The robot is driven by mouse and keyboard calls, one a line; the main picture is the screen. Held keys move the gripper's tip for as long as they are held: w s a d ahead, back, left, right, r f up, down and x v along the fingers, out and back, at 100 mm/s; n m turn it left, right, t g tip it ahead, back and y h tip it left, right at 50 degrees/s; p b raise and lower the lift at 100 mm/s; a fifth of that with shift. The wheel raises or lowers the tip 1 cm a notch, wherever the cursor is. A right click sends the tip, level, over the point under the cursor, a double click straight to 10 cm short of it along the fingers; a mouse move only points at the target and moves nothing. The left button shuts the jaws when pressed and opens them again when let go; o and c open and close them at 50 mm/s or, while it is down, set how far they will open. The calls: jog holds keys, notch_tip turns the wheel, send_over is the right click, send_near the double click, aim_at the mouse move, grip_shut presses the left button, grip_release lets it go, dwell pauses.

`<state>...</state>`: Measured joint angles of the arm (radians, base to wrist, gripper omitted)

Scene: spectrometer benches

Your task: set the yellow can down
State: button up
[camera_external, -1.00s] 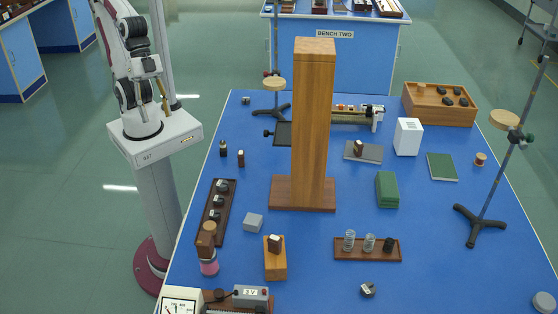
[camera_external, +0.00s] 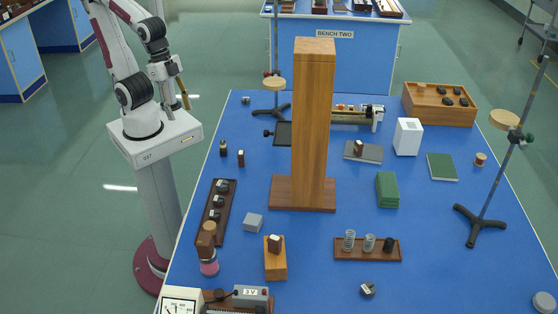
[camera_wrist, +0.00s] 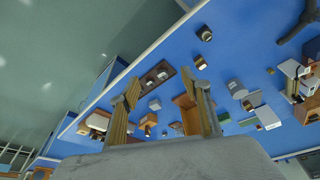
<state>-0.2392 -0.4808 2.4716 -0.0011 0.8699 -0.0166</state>
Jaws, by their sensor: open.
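I cannot make out a yellow can in either view. My gripper (camera_external: 182,97) is up beside the bench's far left edge in the external view, clear of the blue top. In the wrist view my gripper (camera_wrist: 166,85) shows two tan fingers spread apart, with nothing held between them. The blue bench top (camera_external: 340,225) shows beyond the fingers.
A tall wooden column (camera_external: 313,125) stands mid-bench. A dark tray (camera_external: 226,213), a wooden block (camera_external: 275,262) and a rack of small jars (camera_external: 367,256) stand nearer the front. A ring stand (camera_external: 484,215) is at right. Clear blue surface lies between them.

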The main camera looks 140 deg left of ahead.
aim_at(222, 141)
jog(key=a+f+n+g, duration=0.1)
jog(key=a+f+n, duration=0.1)
jog(key=a+f, duration=0.2)
jog(key=a+f+n+g, duration=0.1)
jog(key=a+f+n, duration=0.1)
jog(key=a+f, duration=0.3)
jog(key=w+a+f+n+g+h, duration=0.1)
jog(key=a+f+n, duration=0.1)
jog(key=a+f, duration=0.3)
jog(key=shift+n, duration=0.4)
jog(key=shift+w+a+f+n, duration=0.25)
jog(key=shift+w+a+n, duration=0.1)
jog(key=shift+a, duration=0.2)
jog(key=shift+f, duration=0.1)
jog(key=shift+f, duration=1.2)
jog(key=shift+s+f, duration=0.2)
jog(key=shift+f, duration=0.65)
jog(key=shift+s+f, duration=0.2)
jog(key=shift+f, duration=1.55)
